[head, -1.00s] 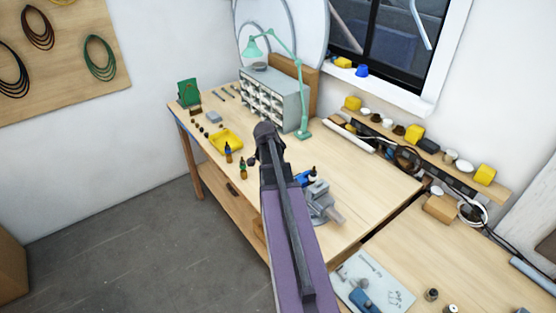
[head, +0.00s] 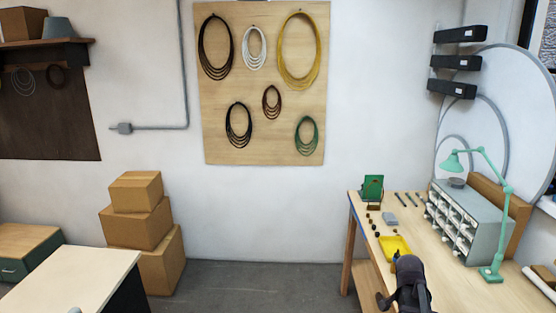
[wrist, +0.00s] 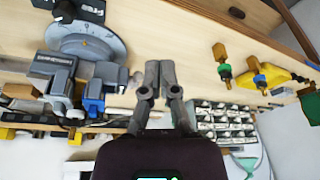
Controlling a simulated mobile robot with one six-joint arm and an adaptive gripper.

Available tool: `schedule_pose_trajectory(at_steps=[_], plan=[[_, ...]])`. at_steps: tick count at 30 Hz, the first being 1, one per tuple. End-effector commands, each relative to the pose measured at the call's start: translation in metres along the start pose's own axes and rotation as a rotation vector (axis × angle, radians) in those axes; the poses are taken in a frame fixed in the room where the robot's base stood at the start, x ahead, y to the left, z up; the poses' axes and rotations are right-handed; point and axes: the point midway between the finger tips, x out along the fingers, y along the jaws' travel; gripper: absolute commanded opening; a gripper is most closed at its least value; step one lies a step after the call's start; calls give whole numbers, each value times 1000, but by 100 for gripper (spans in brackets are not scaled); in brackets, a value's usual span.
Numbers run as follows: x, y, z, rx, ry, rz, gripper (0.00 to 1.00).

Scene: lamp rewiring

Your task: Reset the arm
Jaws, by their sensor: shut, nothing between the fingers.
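My gripper (wrist: 158,80) shows in the wrist view with its two grey fingers together and nothing between them. It is over the workbench (wrist: 180,40), apart from the things around it. In the head view, a dark part of my arm shows at the bottom right, in front of the bench (head: 455,285). The fingers cannot be made out there.
The head view shows a green lamp (head: 505,215), stacked boxes (head: 140,228) and open floor (head: 260,285).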

Motion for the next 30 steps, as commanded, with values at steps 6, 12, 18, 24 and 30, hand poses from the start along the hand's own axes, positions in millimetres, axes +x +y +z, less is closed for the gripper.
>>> schedule_pose_trajectory(at_steps=[6,12,18,24,30], plan=[[6,-19,74,-279,-69,-28,0],[6,-30,136,-536,-129,-57,0],[7,-35,198,-795,-187,-95,0],[6,-34,254,-1039,-238,-136,0],[4,-31,286,-1191,-269,-165,0]])
